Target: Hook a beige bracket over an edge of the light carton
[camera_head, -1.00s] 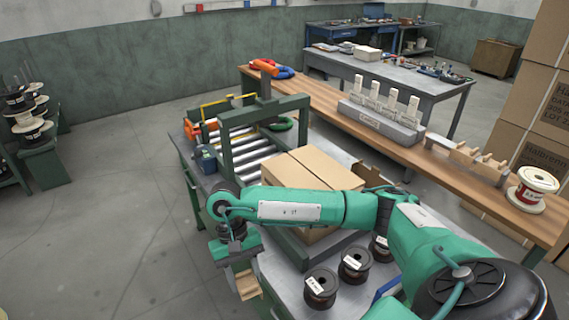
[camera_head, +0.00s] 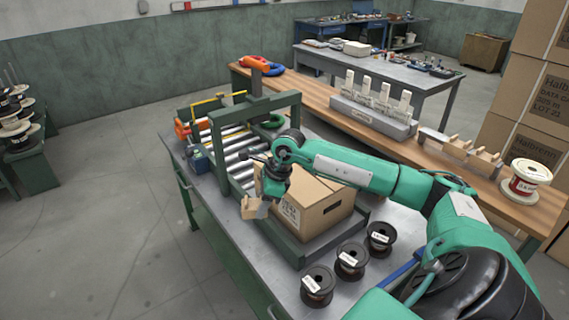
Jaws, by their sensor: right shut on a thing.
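The light carton (camera_head: 325,215) sits on the grey workbench at the end of the roller conveyor, with printing on its near left face and a dark slot on its right face. Its top is partly hidden by my right arm. My right gripper (camera_head: 265,198) is at the carton's left side, shut on a beige bracket (camera_head: 250,208). The bracket hangs at the carton's left edge; I cannot tell whether it touches the carton. More beige brackets (camera_head: 485,160) stand in a rack on the wooden bench. My left gripper is not in view.
Three dark spools (camera_head: 349,262) stand on the workbench in front of the carton. A green frame (camera_head: 255,110) spans the conveyor behind it. A white-and-red spool (camera_head: 525,180) and a grey label holder (camera_head: 372,120) stand on the wooden bench.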

